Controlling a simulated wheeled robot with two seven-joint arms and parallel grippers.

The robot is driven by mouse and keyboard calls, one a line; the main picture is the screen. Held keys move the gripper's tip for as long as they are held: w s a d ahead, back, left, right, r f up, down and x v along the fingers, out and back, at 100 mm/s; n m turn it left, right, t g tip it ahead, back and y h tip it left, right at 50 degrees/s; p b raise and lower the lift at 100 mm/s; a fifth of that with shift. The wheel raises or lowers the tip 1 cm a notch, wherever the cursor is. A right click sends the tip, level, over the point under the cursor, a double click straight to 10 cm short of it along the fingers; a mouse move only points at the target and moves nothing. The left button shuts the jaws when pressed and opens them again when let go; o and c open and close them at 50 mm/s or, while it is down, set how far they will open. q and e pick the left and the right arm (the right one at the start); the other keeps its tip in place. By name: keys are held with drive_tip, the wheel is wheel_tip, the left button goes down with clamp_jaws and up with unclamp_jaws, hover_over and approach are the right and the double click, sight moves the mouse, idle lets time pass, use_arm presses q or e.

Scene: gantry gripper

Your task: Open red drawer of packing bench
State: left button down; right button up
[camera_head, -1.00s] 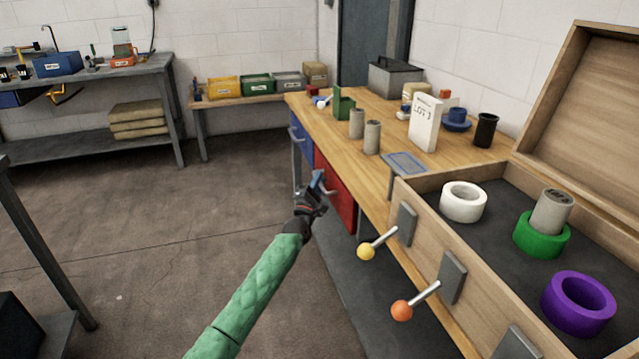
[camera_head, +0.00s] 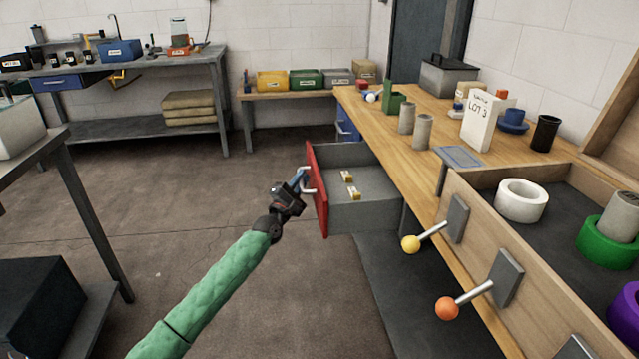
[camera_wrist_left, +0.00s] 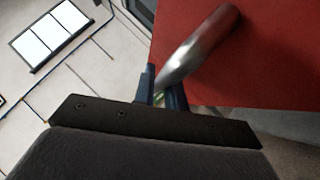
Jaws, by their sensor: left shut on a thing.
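The red drawer (camera_head: 317,190) of the packing bench (camera_head: 430,130) stands well out from the bench front. Its grey inside (camera_head: 365,188) shows, with small yellow-and-white items (camera_head: 350,186) lying in it. My left gripper (camera_head: 299,181) is at the front of the drawer, shut on its metal handle (camera_head: 308,182). In the left wrist view the handle (camera_wrist_left: 192,50) runs between the blue fingers (camera_wrist_left: 163,92), in front of the red face (camera_wrist_left: 250,65). My right gripper is not in view.
A blue drawer (camera_head: 347,124) sits in the bench beyond the red one. A wooden case with a yellow-knobbed lever (camera_head: 411,244) and an orange-knobbed lever (camera_head: 447,308) stands at the right. The floor (camera_head: 180,215) left of the drawer is clear.

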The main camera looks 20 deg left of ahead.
use_arm(q)
drive_tip(key=shift+s+a, duration=0.75)
drive_tip(key=shift+a, duration=0.3)
drive_tip(key=c, duration=1.7)
unclamp_jaws()
drive_tip(key=shift+f, duration=0.1)
drive_tip(key=b+v, duration=0.1)
drive_tip(key=v, duration=0.6)
drive_tip(key=shift+s+f, duration=0.1)
drive_tip(key=shift+s, duration=0.25)
